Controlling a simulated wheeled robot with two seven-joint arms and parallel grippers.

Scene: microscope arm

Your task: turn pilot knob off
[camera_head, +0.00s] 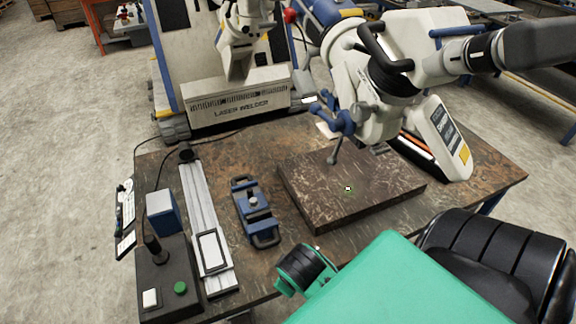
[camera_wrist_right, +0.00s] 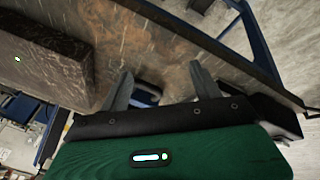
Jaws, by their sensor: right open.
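No knob is clearly marked as the pilot knob, so I cannot tell which one it is. A control box (camera_head: 165,270) on the table's near left has a green round knob (camera_head: 180,288), a white square button (camera_head: 150,298) and a black stick (camera_head: 152,246). A red knob (camera_head: 291,15) shows behind the microscope (camera_head: 395,85). The right gripper (camera_wrist_right: 163,90) is open, its two grey fingers apart over the tabletop, with a blue part visible behind the gap. My green right arm (camera_head: 390,285) covers the near right in the head view. The left gripper is not in view.
A dark stone block (camera_head: 345,190) with a small bright spot lies under the microscope; it also shows in the wrist view (camera_wrist_right: 45,65). A blue clamp (camera_head: 252,208) and a metal rail (camera_head: 207,225) lie left of it. The laser welder (camera_head: 238,98) stands behind the table.

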